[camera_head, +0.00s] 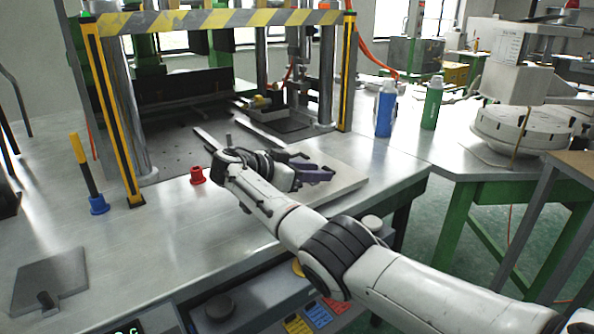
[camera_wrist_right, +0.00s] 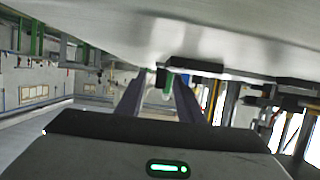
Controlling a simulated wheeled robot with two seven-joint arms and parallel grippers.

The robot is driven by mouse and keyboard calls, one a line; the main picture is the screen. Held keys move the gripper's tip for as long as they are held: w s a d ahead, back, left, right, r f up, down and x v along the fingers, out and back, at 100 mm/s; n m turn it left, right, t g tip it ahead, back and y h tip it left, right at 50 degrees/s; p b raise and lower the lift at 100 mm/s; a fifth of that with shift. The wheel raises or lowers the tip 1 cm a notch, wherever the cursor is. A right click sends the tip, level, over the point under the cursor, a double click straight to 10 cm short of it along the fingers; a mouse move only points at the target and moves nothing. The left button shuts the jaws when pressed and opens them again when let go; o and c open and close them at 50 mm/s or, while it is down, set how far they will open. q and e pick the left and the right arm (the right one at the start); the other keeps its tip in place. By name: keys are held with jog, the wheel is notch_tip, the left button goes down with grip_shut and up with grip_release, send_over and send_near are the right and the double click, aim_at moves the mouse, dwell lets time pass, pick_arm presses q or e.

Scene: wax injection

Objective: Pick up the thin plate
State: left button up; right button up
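A flat grey plate (camera_head: 50,283) with a small tab lies on the metal table at the front left in the head view. A pale, thicker-looking slab (camera_head: 345,178) lies near the table's right edge, partly hidden by my right arm. I cannot tell for certain which is the thin plate. My right gripper (camera_head: 318,172), with purple fingers, is over or beside the pale slab, far right of the grey plate. In the right wrist view its two fingers (camera_wrist_right: 158,100) stand apart with nothing seen held between them. My left gripper is not in view.
A press with yellow-black striped guards (camera_head: 215,20) stands behind. A red knob (camera_head: 197,175) and a blue-based post (camera_head: 97,203) stand on the table. A blue bottle (camera_head: 385,108) and a green bottle (camera_head: 432,103) stand at the right. The table's front middle is clear.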

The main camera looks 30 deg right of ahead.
grip_shut()
jog(key=shift+r, duration=0.1)
jog(key=shift+r, duration=0.1)
